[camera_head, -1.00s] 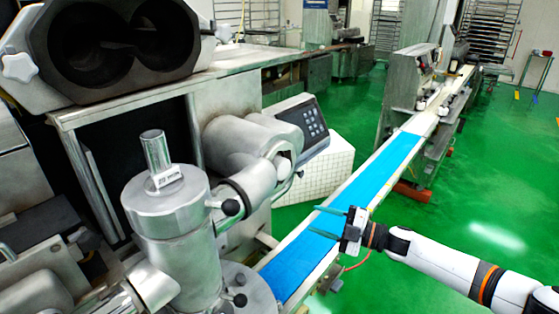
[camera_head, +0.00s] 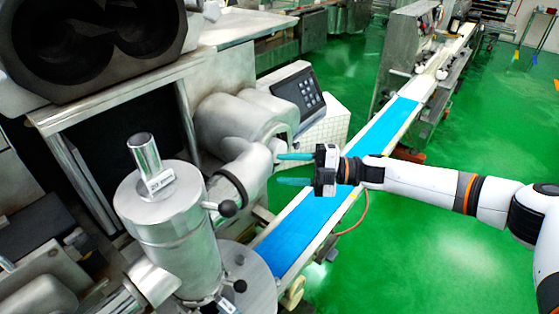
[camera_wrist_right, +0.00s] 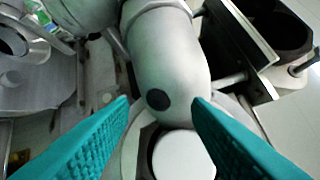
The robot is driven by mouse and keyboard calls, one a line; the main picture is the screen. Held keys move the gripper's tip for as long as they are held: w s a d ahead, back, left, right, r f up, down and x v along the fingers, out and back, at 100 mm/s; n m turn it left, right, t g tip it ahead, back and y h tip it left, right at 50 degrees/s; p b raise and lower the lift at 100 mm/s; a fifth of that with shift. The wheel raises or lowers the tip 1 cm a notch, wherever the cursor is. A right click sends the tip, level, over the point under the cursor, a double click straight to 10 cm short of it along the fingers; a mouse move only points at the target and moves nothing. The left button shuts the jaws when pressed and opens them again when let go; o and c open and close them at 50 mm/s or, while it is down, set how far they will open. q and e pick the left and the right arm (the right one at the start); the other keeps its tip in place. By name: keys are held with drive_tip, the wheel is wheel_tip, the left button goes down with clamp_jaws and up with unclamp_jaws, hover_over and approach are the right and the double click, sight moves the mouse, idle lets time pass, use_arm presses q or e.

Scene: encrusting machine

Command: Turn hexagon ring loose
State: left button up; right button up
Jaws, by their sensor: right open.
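The encrusting machine's metal pipe joint (camera_head: 250,165) runs from the upright cylinder (camera_head: 165,225) toward the grey housing. A collar (camera_head: 228,188) with a black knob sits around the pipe near the cylinder. I cannot tell for certain which part is the hexagon ring. My right gripper (camera_head: 278,169) is open and empty, its teal fingers pointing left at the pipe joint. In the right wrist view, the open fingers (camera_wrist_right: 160,101) frame a grey curved pipe (camera_wrist_right: 170,55) with a black round spot (camera_wrist_right: 158,99). A pale round end (camera_wrist_right: 183,155) is below it. My left gripper is out of view.
A blue conveyor belt (camera_head: 310,222) runs under my right arm toward the back right. A control panel (camera_head: 300,92) stands just behind the gripper. A dark twin-bore hopper (camera_head: 100,40) is at upper left. Green floor (camera_head: 430,260) is open at right.

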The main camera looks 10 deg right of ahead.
drive_tip(key=shift+w+a, duration=0.2)
drive_tip(key=shift+a, duration=0.95)
clamp_jaws()
